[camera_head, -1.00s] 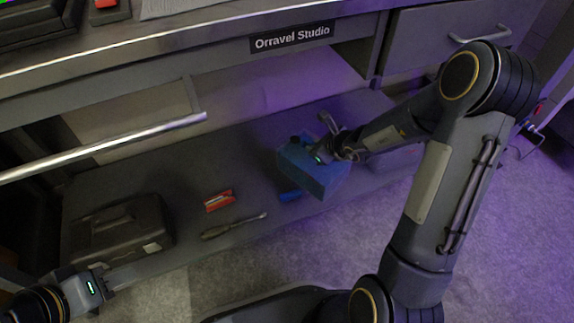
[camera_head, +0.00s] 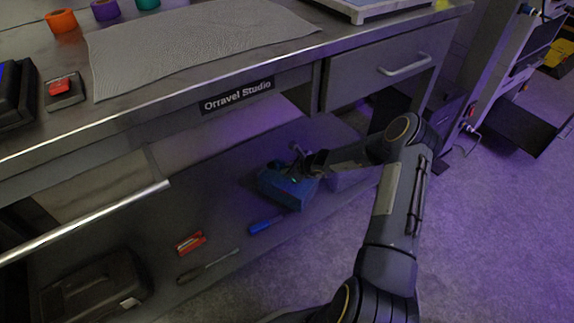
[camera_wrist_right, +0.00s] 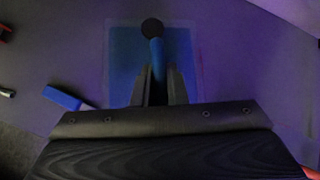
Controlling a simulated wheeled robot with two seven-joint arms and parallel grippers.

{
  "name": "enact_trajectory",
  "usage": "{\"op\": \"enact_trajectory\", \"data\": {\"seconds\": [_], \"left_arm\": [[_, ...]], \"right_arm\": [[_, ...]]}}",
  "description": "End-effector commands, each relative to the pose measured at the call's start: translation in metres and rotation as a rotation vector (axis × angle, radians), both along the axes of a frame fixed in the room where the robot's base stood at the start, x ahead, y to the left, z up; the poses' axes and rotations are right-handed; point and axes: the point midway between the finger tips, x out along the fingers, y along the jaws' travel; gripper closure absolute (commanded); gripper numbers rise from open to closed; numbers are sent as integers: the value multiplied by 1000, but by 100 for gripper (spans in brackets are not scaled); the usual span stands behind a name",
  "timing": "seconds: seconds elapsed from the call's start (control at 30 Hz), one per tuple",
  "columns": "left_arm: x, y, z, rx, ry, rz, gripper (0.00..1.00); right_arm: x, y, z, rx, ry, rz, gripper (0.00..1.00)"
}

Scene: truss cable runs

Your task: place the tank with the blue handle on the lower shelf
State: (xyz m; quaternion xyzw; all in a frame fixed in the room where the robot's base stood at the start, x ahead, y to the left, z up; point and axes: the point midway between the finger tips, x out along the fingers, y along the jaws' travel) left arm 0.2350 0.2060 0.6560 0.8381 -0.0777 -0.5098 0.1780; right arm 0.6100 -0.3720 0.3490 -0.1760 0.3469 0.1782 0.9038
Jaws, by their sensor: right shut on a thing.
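The blue tank (camera_head: 285,190) is a box-shaped can over the lower shelf (camera_head: 215,205) of the bench, toward its right part. In the right wrist view the tank (camera_wrist_right: 122,65) is seen from above, with a round black cap (camera_wrist_right: 152,27) and a blue handle (camera_wrist_right: 157,55). My right gripper (camera_head: 307,170) is at the top of the tank; in the wrist view its fingers (camera_wrist_right: 159,88) are closed around the handle. The tank looks about upright and at or very close to the shelf surface; I cannot tell whether it touches. My left gripper is out of view.
On the shelf lie a blue-handled tool (camera_head: 265,226), a red item (camera_head: 190,242), a screwdriver (camera_head: 207,267) and a dark case (camera_head: 95,290). A drawer (camera_head: 375,70) and the bench top (camera_head: 30,135) overhang the shelf. A metal bar (camera_head: 85,222) crosses at left.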

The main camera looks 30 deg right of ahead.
Motion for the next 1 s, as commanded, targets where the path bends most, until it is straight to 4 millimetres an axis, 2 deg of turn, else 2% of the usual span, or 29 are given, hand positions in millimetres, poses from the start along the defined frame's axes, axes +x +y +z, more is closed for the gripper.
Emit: {"op": "enact_trajectory", "data": {"seconds": [0.17, 0.2, 0.37, 0.77, 0.8, 0.93, 1.0], "left_arm": [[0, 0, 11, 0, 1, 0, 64], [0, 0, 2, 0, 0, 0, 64], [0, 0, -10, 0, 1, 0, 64], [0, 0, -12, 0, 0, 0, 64], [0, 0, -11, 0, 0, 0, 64], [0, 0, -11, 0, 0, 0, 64], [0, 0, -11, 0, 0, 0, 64]], "right_arm": [[4, -3, -1, 1, -5, 2, 100], [4, -3, -13, 1, -5, 1, 100], [4, -3, -33, 1, -5, 1, 100], [4, -3, -36, 0, -7, 1, 100], [2, -3, -39, 0, 2, 0, 85], [2, -3, -38, 0, 2, 0, 68], [2, -3, -38, 0, 2, 0, 66]]}}
